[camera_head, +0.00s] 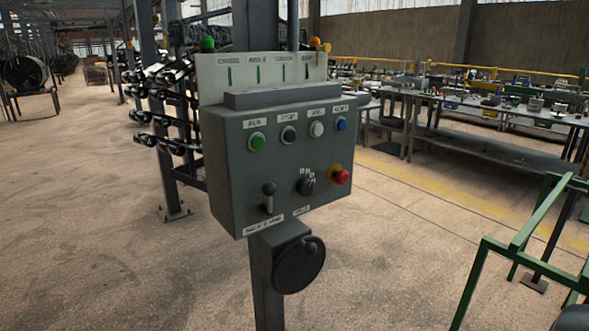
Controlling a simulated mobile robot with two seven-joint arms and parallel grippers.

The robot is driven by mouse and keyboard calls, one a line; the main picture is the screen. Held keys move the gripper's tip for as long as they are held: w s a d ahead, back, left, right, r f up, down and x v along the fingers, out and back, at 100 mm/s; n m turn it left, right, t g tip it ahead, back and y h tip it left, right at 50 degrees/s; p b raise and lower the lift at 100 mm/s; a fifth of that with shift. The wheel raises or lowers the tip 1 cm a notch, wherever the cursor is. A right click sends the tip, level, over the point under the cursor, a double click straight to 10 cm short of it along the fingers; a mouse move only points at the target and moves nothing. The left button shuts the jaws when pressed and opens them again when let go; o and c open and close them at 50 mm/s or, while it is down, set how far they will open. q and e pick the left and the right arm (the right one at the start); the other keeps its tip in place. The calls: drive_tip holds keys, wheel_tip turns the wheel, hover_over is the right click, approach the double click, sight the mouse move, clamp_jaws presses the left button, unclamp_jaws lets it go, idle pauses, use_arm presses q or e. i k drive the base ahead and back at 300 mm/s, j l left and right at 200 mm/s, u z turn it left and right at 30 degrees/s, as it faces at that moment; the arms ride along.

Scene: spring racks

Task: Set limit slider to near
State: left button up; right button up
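A grey control box (281,160) stands on a post in the middle of the head view. I cannot clearly pick out a limit slider or read a near mark. The upright back plate (262,78) has several small labels with thin green vertical marks under them. A lever with a dark knob (269,190) sits low on the box front, above a label too small to read surely. A dark rotary selector (306,185) is right of it.
Green, black, white and blue buttons (288,135) line the box front. A red mushroom button (342,177) is at its right. A dark handwheel (299,265) hangs below. A green frame (517,240) stands at right. The floor in front is clear.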

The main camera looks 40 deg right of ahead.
sight(326, 47)
drive_tip(key=z, duration=1.35)
